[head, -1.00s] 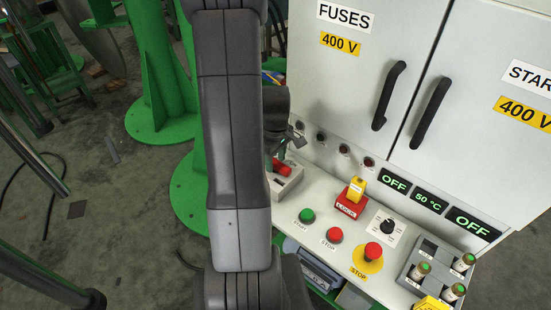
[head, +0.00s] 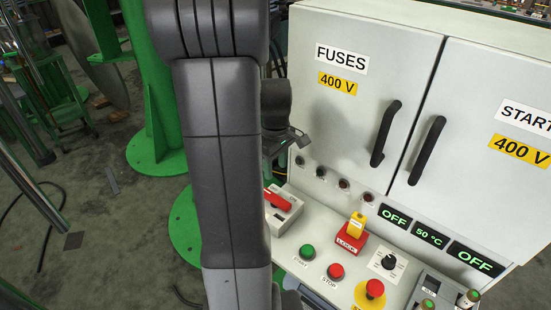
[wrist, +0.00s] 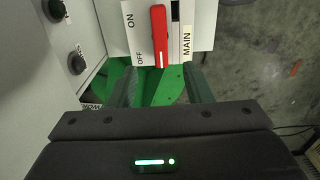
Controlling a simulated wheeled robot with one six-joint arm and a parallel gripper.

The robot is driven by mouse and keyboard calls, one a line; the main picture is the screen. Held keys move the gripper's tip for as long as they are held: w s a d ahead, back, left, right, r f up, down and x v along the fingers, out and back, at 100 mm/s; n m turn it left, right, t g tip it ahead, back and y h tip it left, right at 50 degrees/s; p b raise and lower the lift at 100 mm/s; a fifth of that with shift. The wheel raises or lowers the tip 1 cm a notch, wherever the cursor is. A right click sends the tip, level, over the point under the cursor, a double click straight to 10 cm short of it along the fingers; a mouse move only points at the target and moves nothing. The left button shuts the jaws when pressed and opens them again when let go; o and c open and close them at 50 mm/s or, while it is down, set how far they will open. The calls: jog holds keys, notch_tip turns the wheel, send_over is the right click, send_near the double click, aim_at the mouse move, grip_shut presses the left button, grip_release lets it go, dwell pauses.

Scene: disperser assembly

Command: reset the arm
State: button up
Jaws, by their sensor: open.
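My arm stands upright across the left-middle of the head view and hides part of the scene. My gripper (wrist: 160,77) is open in the wrist view, with its two fingers apart and nothing between them. Past the fingertips is the main switch box (wrist: 183,38) with a red handle (wrist: 160,37); the handle lies along the side marked OFF. The same box shows in the head view with its red handle (head: 281,201), just right of my arm. The gripper is apart from the handle in the head view, though mostly hidden there.
The control panel has a green start button (head: 307,251), a red stop button (head: 336,271), a red lock block (head: 351,244), a dial (head: 388,262) and an emergency stop (head: 375,289). The fuse cabinet (head: 340,120) rises behind. Green columns (head: 152,90) stand at the left.

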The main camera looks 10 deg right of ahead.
aim_at(275, 197)
jog(key=shift+r, duration=0.95)
jog(key=shift+f, duration=0.1)
notch_tip(275, 197, down, 14)
jog(key=shift+r+b, duration=0.15)
jog(key=shift+b, duration=0.3)
jog(key=shift+r, duration=0.1)
